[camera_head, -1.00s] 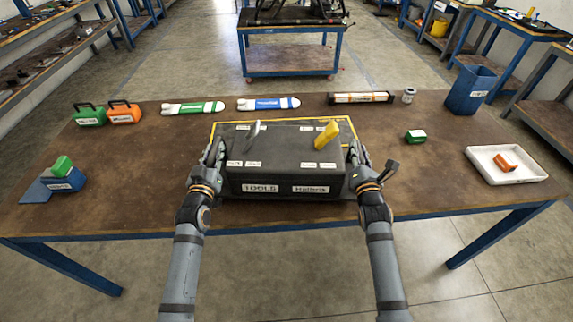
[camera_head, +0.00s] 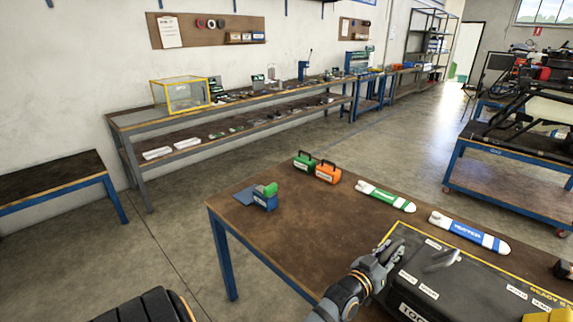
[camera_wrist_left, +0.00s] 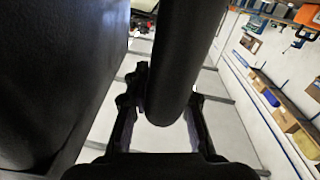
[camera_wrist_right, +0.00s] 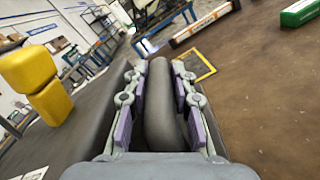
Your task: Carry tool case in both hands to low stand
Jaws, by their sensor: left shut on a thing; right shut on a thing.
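The black tool case (camera_head: 437,283) has white labels on its top and sits at the bottom right in the head view, over a yellow-outlined area of the brown table. I cannot tell whether it is lifted off the table. My left gripper (camera_head: 385,262) is at its left end. In the left wrist view, the left gripper (camera_wrist_left: 168,98) is shut around a dark handle bar (camera_wrist_left: 178,60). In the right wrist view, my right gripper (camera_wrist_right: 158,85) is shut on a dark looped handle (camera_wrist_right: 163,120) of the case. The right gripper is outside the head view.
The brown table (camera_head: 310,235) holds a green case (camera_head: 304,163), an orange case (camera_head: 328,173), a blue holder (camera_head: 265,200) and two tubes. A low dark-topped bench (camera_head: 50,182) with blue legs stands at the left. Open floor lies between it and the table.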

